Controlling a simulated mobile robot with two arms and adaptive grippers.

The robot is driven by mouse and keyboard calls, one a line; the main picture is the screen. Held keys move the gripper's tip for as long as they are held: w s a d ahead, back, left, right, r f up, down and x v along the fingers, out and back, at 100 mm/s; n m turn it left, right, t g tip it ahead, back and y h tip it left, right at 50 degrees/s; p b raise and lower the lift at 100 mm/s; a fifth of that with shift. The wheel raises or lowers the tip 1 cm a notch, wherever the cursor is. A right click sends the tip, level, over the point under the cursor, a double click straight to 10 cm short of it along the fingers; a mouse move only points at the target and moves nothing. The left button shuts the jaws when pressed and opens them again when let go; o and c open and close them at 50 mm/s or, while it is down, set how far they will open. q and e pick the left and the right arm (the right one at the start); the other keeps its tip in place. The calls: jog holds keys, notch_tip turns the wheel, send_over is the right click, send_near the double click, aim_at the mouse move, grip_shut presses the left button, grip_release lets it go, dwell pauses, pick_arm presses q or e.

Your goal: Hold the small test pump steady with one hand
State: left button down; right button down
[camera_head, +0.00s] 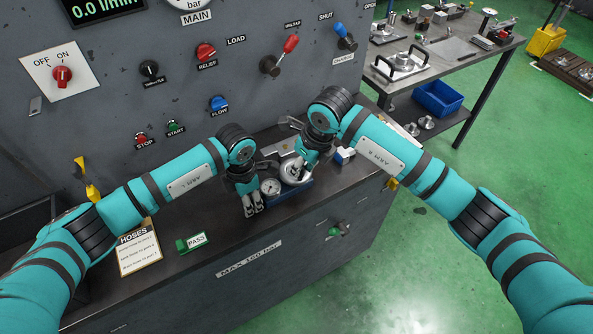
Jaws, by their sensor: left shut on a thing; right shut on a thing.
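The small test pump (300,190) sits on the dark bench ledge below the grey panel. It has a blue body, a round gauge (270,186) at its left and a pale round part (291,172) at its right. My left gripper (252,207) points down at the pump's left end, beside the gauge, and is shut on the pump; its exact contact is hard to see. My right gripper (294,172) comes down from above and behind and is shut at the pale round part. My grippers and wrists hide some of the pump.
A hoses note (139,248) and a green PASS block (195,242) lie left on the ledge. Levers and knobs, including a blue FLOW knob (218,103), stick out of the panel behind. A side table (440,62) stands at back right. The ledge's front edge is close.

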jog(key=shift+s+a+m, duration=0.15)
jog(key=shift+a+m, duration=0.2)
jog(key=shift+m, duration=0.55)
jog(key=c, duration=1)
grip_release()
jog(key=shift+c, duration=0.2)
jog(key=v, duration=1.2)
jog(key=shift+s, duration=0.15)
